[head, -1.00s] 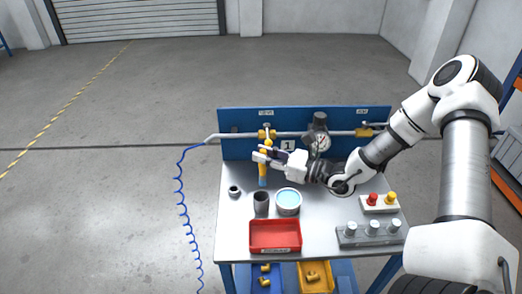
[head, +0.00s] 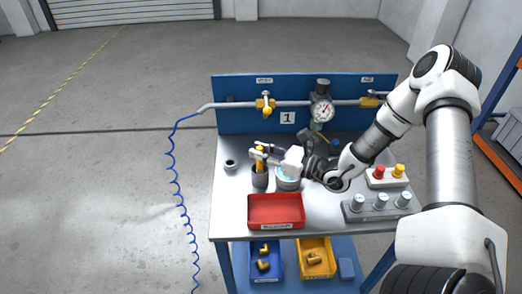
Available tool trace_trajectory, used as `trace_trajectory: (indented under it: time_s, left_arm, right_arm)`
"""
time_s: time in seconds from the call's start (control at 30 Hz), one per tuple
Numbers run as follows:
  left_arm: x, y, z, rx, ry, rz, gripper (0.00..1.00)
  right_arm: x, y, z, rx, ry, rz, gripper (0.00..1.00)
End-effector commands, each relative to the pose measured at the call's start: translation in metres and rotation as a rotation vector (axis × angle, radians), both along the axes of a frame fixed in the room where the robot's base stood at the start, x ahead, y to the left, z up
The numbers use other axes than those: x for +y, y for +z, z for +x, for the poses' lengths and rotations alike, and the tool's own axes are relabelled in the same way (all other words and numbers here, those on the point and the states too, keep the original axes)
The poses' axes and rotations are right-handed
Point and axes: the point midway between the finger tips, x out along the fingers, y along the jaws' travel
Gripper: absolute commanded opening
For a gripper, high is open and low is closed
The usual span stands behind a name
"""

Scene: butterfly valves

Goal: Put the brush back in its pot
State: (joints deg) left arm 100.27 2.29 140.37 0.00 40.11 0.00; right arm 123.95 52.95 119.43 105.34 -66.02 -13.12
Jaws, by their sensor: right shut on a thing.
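The brush (head: 259,161) has a yellow handle and stands about upright. My right gripper (head: 263,152) is shut on its handle, above the dark grey pot (head: 260,181). The brush's lower end is not visible; it appears to be inside the pot's mouth, but how deep I cannot tell. The pot stands upright on the grey bench, behind the red tray. My left gripper is not in view.
A pale blue-topped tin (head: 286,184) stands right of the pot, partly under my gripper. A small dark ring (head: 230,165) lies to the left. The red tray (head: 276,224) is in front. A button box (head: 388,183) and valve block (head: 381,214) occupy the right.

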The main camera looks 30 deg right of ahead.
Motion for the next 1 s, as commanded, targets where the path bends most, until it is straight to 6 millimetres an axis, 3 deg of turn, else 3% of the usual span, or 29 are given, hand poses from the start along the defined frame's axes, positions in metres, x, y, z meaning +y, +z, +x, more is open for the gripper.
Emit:
trace_trajectory:
  time_s: [0.07, 0.1, 0.2, 0.8, 1.0]
  left_arm:
    - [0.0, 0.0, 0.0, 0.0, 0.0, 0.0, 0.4]
    - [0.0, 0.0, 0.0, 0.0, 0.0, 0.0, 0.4]
    - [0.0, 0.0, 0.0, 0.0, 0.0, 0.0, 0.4]
    - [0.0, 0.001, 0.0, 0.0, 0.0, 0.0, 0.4]
    - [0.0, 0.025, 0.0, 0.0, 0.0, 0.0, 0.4]
  right_arm:
    - [0.0, 0.0, 0.0, 0.0, 0.0, 0.0, 0.0]
    - [0.0, 0.0, 0.0, 0.0, 0.0, 0.0, 0.24]
    - [0.0, 0.0, 0.0, 0.0, 0.0, 0.0, 0.49]
    - [0.0, 0.001, 0.0, 0.0, 0.0, 0.0, 0.49]
    - [-0.014, 0.008, -0.02, 0.001, -0.006, 0.005, 0.49]
